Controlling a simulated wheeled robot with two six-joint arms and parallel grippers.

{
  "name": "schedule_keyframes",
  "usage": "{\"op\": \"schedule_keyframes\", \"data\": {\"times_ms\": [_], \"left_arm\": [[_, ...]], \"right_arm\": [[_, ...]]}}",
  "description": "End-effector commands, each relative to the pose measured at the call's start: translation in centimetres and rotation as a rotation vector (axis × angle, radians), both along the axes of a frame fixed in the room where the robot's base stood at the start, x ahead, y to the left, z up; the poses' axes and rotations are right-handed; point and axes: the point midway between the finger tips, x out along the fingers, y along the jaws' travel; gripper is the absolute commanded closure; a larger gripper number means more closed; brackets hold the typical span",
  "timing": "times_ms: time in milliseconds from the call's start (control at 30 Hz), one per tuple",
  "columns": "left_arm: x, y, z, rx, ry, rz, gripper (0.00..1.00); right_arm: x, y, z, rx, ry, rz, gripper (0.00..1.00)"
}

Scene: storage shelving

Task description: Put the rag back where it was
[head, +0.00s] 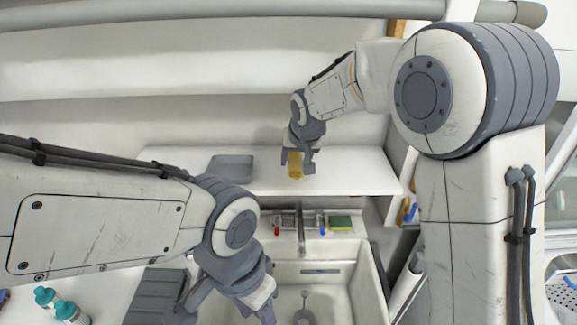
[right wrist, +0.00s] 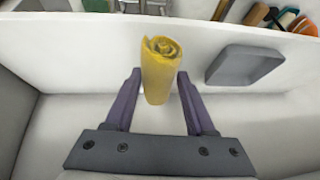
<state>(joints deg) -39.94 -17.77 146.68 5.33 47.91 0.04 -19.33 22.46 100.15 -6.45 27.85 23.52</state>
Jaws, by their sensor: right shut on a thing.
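The rag is a yellow roll (head: 295,165), held upright in my right gripper (head: 298,166) at the white shelf (head: 350,172) above the sink. In the right wrist view the rag (right wrist: 160,72) stands between the two purple fingers of the right gripper (right wrist: 160,85), its rolled end facing away from the palm. I cannot tell whether the rag touches the shelf. My left gripper (head: 262,306) hangs low over the left side of the sink; its fingertips are partly cut off by the frame, and its opening is unclear.
A grey tray (head: 231,167) sits on the shelf left of the rag; it also shows in the right wrist view (right wrist: 245,65). Below are a sink (head: 340,290), a faucet (head: 301,235) and a green-yellow sponge (head: 340,222). The shelf's right part is clear.

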Motion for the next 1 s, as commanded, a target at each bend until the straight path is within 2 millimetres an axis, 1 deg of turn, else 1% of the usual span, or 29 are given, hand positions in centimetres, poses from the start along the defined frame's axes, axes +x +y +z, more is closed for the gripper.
{"op": "schedule_keyframes", "data": {"times_ms": [33,100,233,367,500,600,867,967,1000], "left_arm": [[0.0,0.0,0.8,0.000,0.000,0.000,0.50],[0.0,0.0,1.2,0.000,0.000,0.001,0.50],[0.0,0.0,1.4,0.000,0.000,0.001,0.50],[0.0,0.0,1.9,0.000,0.000,0.001,0.50],[0.0,0.0,2.7,0.000,0.000,0.001,0.50],[0.0,0.0,2.8,0.000,0.000,0.002,0.50],[0.0,0.0,2.7,0.000,0.000,0.002,0.50],[0.0,0.0,2.3,0.000,0.000,0.001,0.50],[0.0,0.0,2.4,0.000,0.000,0.001,0.50]], "right_arm": [[0.9,0.6,-0.4,-0.002,0.003,0.002,0.89],[1.9,1.1,-1.0,-0.001,0.001,0.003,0.89],[2.8,1.7,-1.8,-0.001,0.000,0.003,0.89],[3.0,1.9,-2.9,-0.002,0.003,0.003,0.89],[2.9,1.8,-5.0,-0.002,0.004,0.004,0.89],[3.0,1.8,-5.8,-0.001,0.000,0.004,0.89],[3.0,1.8,-6.1,0.000,-0.002,0.003,0.89],[3.0,1.8,-6.4,0.000,-0.001,0.003,0.89],[3.0,1.8,-6.4,0.000,-0.001,0.003,0.37]]}}
